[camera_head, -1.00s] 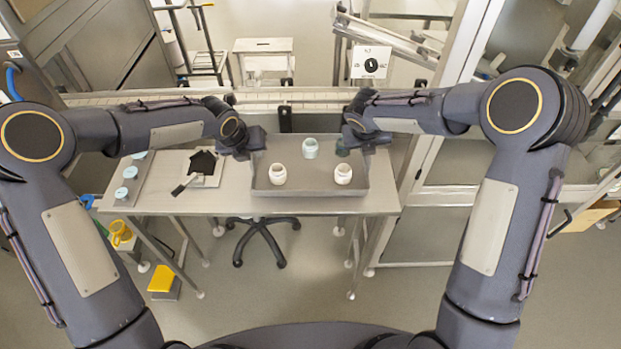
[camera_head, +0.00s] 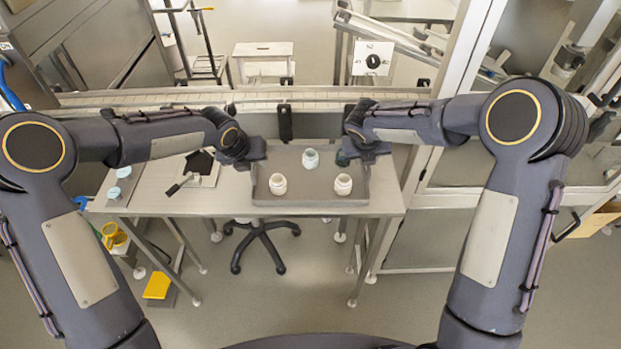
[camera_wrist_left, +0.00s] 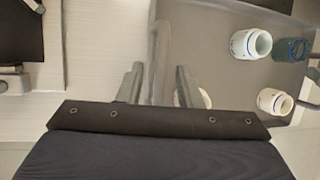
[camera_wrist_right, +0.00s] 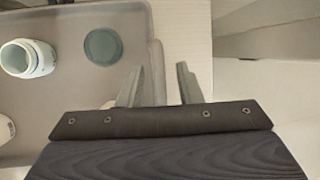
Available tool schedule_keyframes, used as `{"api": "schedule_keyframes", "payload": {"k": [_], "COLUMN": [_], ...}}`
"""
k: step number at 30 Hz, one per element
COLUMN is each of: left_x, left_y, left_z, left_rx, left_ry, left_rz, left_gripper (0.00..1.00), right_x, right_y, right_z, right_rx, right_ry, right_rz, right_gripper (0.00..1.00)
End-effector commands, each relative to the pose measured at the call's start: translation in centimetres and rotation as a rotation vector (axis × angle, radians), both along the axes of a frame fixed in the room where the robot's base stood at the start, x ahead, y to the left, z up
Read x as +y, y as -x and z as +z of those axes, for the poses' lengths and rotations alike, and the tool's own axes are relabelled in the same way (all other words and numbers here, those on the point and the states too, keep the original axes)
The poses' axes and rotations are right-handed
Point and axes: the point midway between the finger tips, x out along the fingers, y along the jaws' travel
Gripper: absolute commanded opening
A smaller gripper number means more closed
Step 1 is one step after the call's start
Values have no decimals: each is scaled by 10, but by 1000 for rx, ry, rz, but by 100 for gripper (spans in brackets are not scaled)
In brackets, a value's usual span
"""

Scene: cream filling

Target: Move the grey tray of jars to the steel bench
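The grey tray (camera_head: 310,199) is over the metal-topped bench (camera_head: 225,206), near its front edge; I cannot tell if it touches. It carries jars: two white ones (camera_head: 277,186) (camera_head: 343,184) in front, a pale teal one (camera_head: 311,159) behind, and a dark teal one (camera_head: 341,158) partly hidden by my right gripper. My left gripper (camera_head: 257,150) is at the tray's left side and my right gripper (camera_head: 358,149) at its right side. In the left wrist view my fingers (camera_wrist_left: 158,85) straddle the tray wall. In the right wrist view my fingers (camera_wrist_right: 160,85) do likewise.
A board with a dark shape and a handled tool (camera_head: 180,184) lies left of the tray, and lidded jars (camera_head: 115,192) stand at the bench's left end. A conveyor (camera_head: 180,98) runs behind. A wheeled chair base (camera_head: 258,245) is under the bench.

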Motion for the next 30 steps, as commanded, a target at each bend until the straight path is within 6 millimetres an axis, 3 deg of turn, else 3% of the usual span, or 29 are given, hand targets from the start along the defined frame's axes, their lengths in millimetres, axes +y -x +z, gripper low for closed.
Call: {"api": "schedule_keyframes", "payload": {"k": [5,21,26,30], "left_x": [3,23,24,24], "left_y": [3,40,44,45], "left_z": [9,99,108,109], "left_rx": [-2,-2,-1,1], "left_ry": [0,0,0,0], "left_rz": [2,3,0,0], "left_gripper": [32,32,32,32], "right_x": [0,0,0,4], "right_y": [0,0,1,6], "right_z": [0,0,2,17], "right_rx": [0,0,-1,-3], "right_ry": [0,0,0,-1], "right_rz": [0,0,0,0], "right_gripper": [32,32,32,32]}}
